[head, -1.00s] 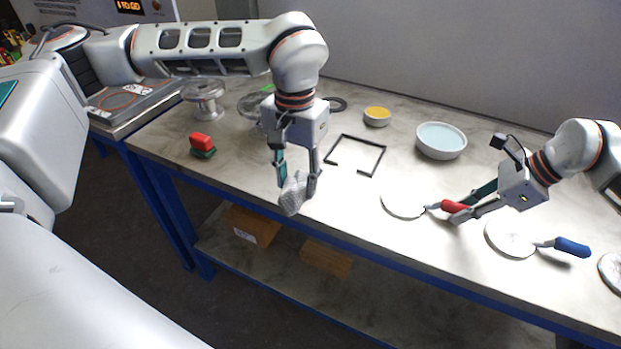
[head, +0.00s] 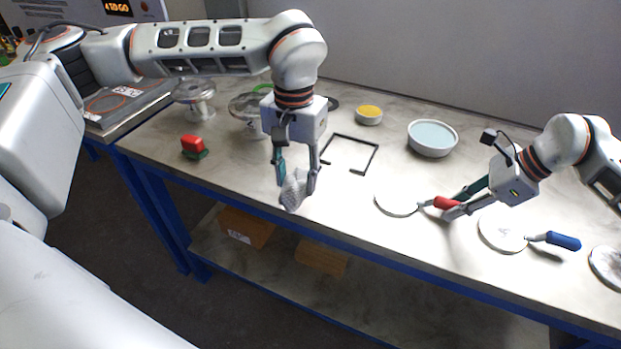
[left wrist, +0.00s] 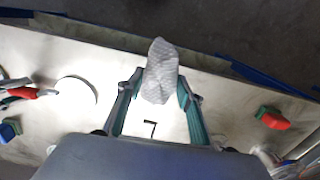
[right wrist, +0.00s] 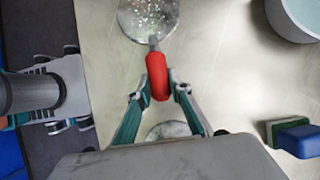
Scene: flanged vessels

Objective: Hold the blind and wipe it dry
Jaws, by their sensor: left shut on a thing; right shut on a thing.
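The blind is a pale round disc (head: 397,203) with a red handle (head: 445,202). In the right wrist view its disc (right wrist: 148,16) shows droplets on the face. My right gripper (head: 455,207) is shut on the red handle (right wrist: 157,76). The disc is at or close to the table top; I cannot tell if it touches. My left gripper (head: 297,180) is shut on a grey-white textured cloth (head: 293,190), also in the left wrist view (left wrist: 160,72). The cloth hangs near the table's front edge, left of the blind and apart from it.
A blue-handled disc (head: 502,232) lies right of the blind, another disc (head: 606,264) at the right edge. Behind are a black square frame (head: 349,153), pale-blue bowl (head: 432,138) and yellow-filled bowl (head: 369,114). A red-green block (head: 193,147) and flanged vessels (head: 195,98) stand left.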

